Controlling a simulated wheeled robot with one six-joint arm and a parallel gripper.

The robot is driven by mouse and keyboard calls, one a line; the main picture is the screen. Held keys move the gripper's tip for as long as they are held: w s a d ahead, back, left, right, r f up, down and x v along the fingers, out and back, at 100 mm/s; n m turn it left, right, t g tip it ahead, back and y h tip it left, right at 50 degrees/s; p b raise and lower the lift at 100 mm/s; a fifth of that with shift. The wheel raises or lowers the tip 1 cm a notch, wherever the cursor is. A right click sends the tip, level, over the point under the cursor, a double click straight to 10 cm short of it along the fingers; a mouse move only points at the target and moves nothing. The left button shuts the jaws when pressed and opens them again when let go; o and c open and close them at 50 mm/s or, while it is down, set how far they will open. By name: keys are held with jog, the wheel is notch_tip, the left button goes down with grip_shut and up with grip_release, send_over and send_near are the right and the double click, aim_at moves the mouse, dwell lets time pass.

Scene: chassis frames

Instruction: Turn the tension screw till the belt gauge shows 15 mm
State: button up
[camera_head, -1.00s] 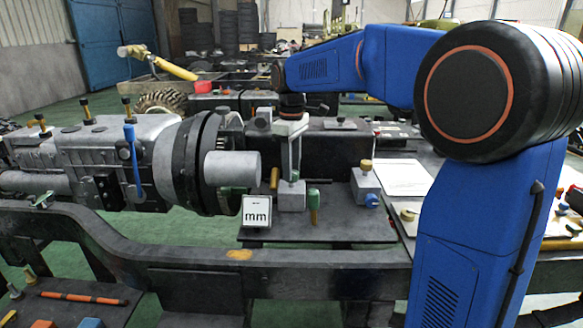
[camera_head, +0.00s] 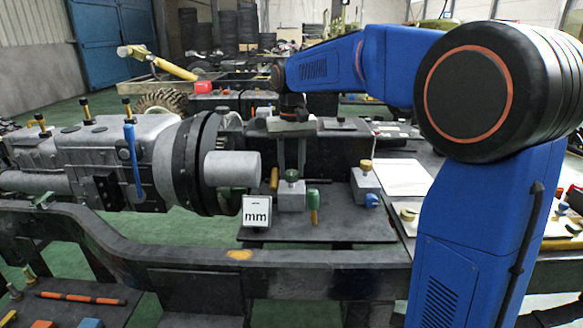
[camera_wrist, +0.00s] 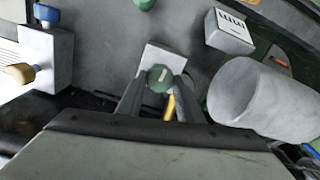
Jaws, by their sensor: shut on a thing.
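A grey block (camera_head: 291,198) stands on the dark bench plate, with a round green screw knob (camera_head: 292,175) on top. The knob also shows in the wrist view (camera_wrist: 158,73), with a pale line across its top. My gripper (camera_head: 291,169) points down, its two fingers closed on opposite sides of the knob; its fingertips are also seen in the wrist view (camera_wrist: 160,82). The belt gauge (camera_head: 256,211) is a white, tilted display just left of the block. It reads "mm" with a small dash-like mark above; no number is legible.
A large grey cylinder (camera_head: 232,169) juts out close to the left of my gripper. A green-and-yellow handle (camera_head: 314,205) stands right of the grey block. Further right is another block (camera_head: 366,182) with yellow and blue knobs. A white sheet (camera_head: 404,177) lies beyond.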

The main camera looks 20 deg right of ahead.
aim_at(292, 172)
jog(key=m, duration=0.5)
dwell(0.5)
jog(key=o, duration=1.1)
jog(key=shift+c, duration=0.2)
jog(key=shift+r, duration=0.1)
notch_tip(292, 172, up, 17)
jog(key=shift+r, duration=0.15)
